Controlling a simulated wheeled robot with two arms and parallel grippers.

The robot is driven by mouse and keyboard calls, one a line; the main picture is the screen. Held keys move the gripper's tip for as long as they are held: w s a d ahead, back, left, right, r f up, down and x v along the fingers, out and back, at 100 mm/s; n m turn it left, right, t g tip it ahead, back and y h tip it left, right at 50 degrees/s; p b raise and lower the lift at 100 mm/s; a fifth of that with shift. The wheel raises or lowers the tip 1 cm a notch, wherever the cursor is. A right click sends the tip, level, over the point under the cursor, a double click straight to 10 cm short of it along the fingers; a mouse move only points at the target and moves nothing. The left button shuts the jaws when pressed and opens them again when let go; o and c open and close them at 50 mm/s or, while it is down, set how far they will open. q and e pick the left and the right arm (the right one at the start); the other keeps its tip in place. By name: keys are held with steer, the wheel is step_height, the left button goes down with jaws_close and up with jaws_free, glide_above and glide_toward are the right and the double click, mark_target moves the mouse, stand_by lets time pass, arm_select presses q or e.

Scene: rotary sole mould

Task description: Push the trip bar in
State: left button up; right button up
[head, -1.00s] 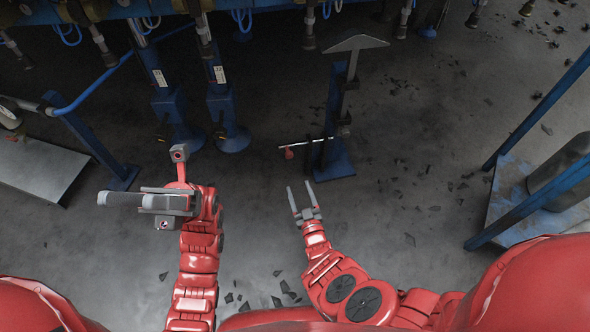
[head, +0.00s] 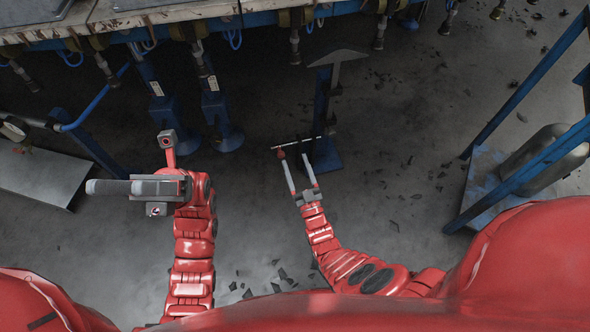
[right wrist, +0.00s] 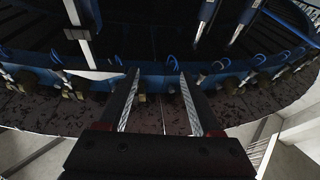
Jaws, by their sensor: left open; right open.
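A thin pale bar (head: 297,143) with a small red knob (head: 281,154) near its left end sticks out sideways from a blue post (head: 322,120) in the head view; I take it for the trip bar. My right gripper (head: 294,161) is open and empty, its two fingers pointing up the picture, with their tips close to the bar. I cannot tell if they touch it. In the right wrist view the open fingers (right wrist: 160,73) have nothing between them. My left gripper (head: 92,187) is open and empty at the left, pointing left, well away from the bar.
The machine's rim (head: 150,20) with hanging nozzles runs across the top. A grey wedge-shaped plate (head: 338,57) tops the blue post. Blue stands (head: 219,115) are left of it. A blue frame with a grey drum (head: 545,160) is at right. Dark scraps litter the floor.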

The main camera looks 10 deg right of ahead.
step_height(320, 180, up, 13)
steer(key=s+d+t+p, duration=0.1)
steer(key=s+t+p, duration=0.1)
steer(key=p, duration=0.3)
steer(key=shift+d+f+m+t, duration=0.15)
steer(key=shift+d+m+t, duration=0.15)
